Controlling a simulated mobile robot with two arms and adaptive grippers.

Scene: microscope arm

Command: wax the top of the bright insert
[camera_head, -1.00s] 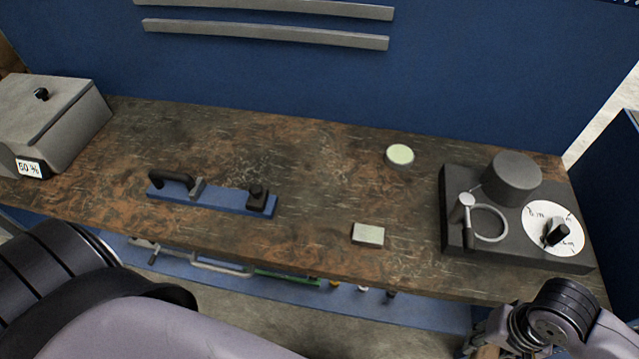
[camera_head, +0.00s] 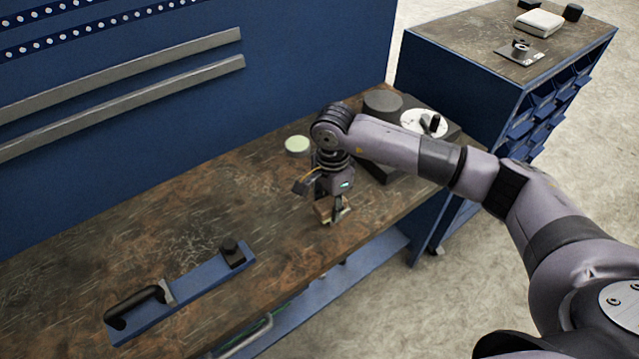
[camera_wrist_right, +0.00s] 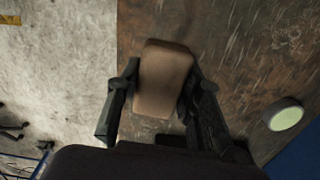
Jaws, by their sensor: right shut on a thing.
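My right gripper (camera_head: 330,208) is shut on a tan block (camera_head: 322,210), low over the front of the bench. In the right wrist view the tan block (camera_wrist_right: 164,80) sits between both fingers. A small rectangular piece with a pale top (camera_head: 345,213) is mostly hidden behind the block and fingers; I cannot tell whether the block touches it. A round piece with a pale green top (camera_head: 298,144) lies farther back on the bench, and it also shows in the right wrist view (camera_wrist_right: 286,117). I cannot tell which is the bright insert. My left gripper is out of view.
A blue fixture (camera_head: 180,290) with a black handle lies at the front left of the bench (camera_head: 230,195). A dark device (camera_head: 384,103) with a cylinder and white dial stands behind my right arm. A blue drawer cabinet (camera_head: 470,90) stands at the right.

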